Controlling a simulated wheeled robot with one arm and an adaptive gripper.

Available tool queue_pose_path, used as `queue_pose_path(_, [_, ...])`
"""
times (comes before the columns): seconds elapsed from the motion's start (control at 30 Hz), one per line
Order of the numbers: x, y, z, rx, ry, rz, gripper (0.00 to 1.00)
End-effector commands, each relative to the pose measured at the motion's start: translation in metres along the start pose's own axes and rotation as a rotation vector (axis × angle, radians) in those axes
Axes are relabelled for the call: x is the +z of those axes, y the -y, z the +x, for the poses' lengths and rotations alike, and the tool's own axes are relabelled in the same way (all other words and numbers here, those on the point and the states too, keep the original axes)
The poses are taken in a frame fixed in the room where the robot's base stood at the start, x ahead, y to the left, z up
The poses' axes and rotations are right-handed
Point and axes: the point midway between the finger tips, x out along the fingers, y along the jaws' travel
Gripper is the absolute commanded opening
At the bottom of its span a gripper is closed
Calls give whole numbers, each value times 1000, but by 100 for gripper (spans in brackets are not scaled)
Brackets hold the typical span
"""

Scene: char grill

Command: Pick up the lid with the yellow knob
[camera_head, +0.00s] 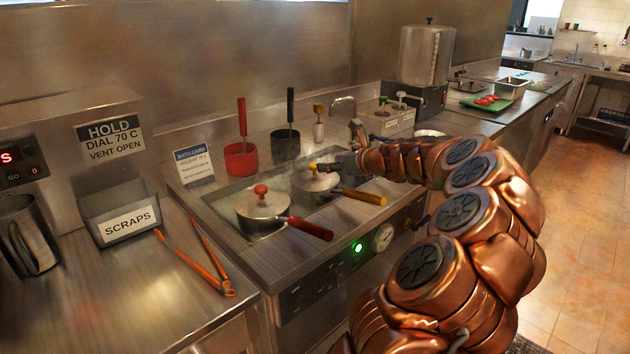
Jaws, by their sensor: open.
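The lid with the yellow knob (312,184) sits on a small pot with a yellow handle (364,197), in the sunken bath of the counter. Its yellow knob shows at the top of the lid. My gripper (329,167) reaches in from the right, with its dark fingers open at or just beside the knob. Whether the fingers touch the knob cannot be told. The fingers hide part of the lid's far right side. A similar lid with a red knob (262,205) covers a pot with a red handle (309,228) to the left.
Behind the bath stand a red pot (240,158) and a dark pot (286,144), both with upright handles. A faucet (343,103) rises behind my gripper. Orange tongs (193,262) and a scraps bin (122,212) are on the left counter. A bath card (194,166) stands upright.

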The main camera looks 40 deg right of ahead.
Motion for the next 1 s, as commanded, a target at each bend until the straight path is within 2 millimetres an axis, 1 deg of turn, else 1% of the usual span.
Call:
queue_pose_path(0.1, [0,-2,13,4,-2,-2,63])
queue_pose_path(0.27, [0,-4,25,4,-3,-4,63])
queue_pose_path(0.5, [1,-10,56,5,-3,-6,63])
queue_pose_path(0.6, [0,-9,64,4,-3,-6,63])
queue_pose_path(0.7, [0,-9,68,4,-3,-6,63])
queue_pose_path(0.93, [1,-9,69,3,-2,-6,63])
queue_pose_path(1.0, [0,-9,69,3,-2,-6,56])
